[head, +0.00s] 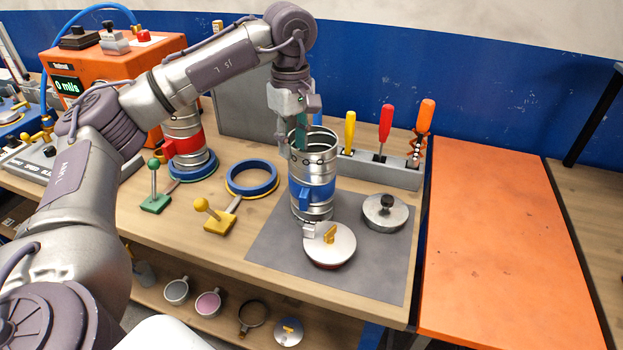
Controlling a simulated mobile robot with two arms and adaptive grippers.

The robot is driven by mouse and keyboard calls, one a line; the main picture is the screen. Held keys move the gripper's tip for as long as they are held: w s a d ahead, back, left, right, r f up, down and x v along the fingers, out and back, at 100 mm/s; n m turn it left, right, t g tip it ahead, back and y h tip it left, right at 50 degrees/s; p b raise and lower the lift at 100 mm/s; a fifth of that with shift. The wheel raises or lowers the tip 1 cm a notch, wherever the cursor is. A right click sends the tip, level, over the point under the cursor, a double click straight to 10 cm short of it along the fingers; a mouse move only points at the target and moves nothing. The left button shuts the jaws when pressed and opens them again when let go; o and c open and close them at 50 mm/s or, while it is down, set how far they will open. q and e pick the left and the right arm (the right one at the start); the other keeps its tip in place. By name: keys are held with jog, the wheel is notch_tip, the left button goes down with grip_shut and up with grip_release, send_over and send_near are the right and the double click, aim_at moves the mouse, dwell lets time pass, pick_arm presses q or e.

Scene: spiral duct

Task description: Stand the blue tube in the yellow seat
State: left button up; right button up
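The blue tube (312,188) is a silver ribbed duct with a blue band and a blue side tab. It stands upright, open end up, on the grey mat (270,250). The yellow seat (252,194) is a blue ring with a yellow lower edge, left of the tube, joined to a yellow-knobbed lever (217,219). The ring is empty. My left gripper (294,145) reaches down at the tube's top left rim, one finger apparently inside and one outside. Whether it is closed on the wall cannot be told. My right gripper is not in view.
A red-banded tube (184,140) stands in another seat behind a green-knobbed lever (154,190). A lid with a yellow handle (330,246) lies close in front of the blue tube; a black-knobbed lid (384,213) lies right. A tool rack (385,168) stands behind.

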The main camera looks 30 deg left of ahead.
aim_at(296, 151)
pick_arm(q)
jog(key=shift+w+f, duration=0.2)
jog(key=shift+f, duration=0.4)
jog(key=shift+w+f, duration=0.15)
jog(key=shift+f, duration=0.45)
notch_tip(296, 151, down, 2)
jog(key=shift+s+d+f+p, duration=0.1)
jog(key=shift+s+d+p, duration=0.05)
jog(key=shift+p, duration=0.6)
notch_tip(296, 151, down, 3)
jog(key=shift+f+p, duration=0.15)
jog(key=shift+p, duration=0.2)
jog(key=c, duration=0.5)
grip_shut()
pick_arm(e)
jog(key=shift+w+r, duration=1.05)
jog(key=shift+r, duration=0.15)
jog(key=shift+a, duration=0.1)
